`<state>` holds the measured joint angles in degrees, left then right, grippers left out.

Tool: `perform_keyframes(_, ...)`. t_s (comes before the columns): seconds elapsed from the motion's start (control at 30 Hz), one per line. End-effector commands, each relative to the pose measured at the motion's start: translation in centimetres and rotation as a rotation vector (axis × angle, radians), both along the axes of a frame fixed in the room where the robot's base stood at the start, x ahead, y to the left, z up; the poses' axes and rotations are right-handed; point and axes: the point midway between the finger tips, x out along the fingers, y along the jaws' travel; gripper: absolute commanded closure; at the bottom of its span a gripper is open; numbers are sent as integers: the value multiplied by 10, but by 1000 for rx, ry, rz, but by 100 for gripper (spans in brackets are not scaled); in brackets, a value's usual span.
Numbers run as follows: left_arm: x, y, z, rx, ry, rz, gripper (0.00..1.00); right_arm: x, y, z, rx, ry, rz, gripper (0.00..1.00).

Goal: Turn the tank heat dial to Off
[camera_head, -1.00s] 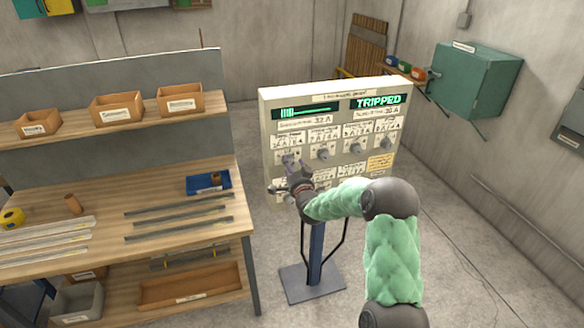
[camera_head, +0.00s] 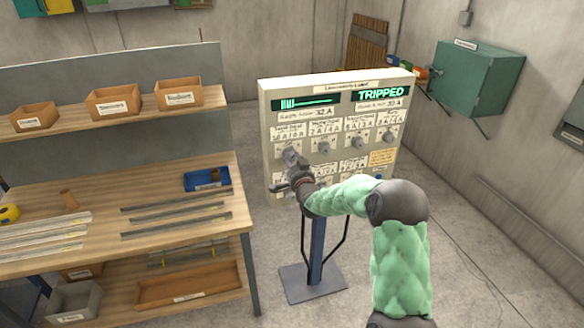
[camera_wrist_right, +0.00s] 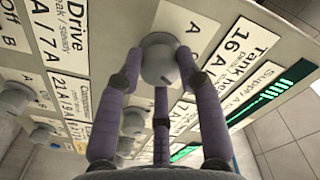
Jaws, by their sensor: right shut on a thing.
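The tank heat dial (camera_wrist_right: 160,62) is a grey round knob on the cream control panel (camera_head: 264,110). I cannot tell which setting the dial points to. My left gripper is not in view.
Other grey dials (camera_head: 324,149) sit to the right and below on the panel. Its display (camera_head: 381,94) reads "TRIPPED". A wooden workbench (camera_head: 100,190) with strips and bins stands on the left. A green cabinet (camera_head: 475,80) hangs on the right wall.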

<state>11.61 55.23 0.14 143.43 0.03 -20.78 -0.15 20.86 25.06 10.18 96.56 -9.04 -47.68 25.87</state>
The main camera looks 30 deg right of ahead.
Motion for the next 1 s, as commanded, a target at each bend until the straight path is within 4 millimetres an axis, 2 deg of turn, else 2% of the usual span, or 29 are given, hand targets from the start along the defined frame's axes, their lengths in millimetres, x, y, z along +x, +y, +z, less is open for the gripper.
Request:
perform_keyframes(0.03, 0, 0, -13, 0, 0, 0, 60, 0, -1, -2, -42, 2, -3, 96)
perform_keyframes(0.1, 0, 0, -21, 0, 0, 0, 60, 0, -2, -2, -101, 16, -3, 96)
perform_keyframes(0.4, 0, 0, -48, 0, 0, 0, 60, 0, -1, 0, -326, 71, -4, 96)
perform_keyframes(0.7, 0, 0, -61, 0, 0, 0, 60, 0, -1, 3, -463, 104, -4, 96)
perform_keyframes(1.0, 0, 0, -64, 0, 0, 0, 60, 0, -1, 5, -505, 113, -5, 96)
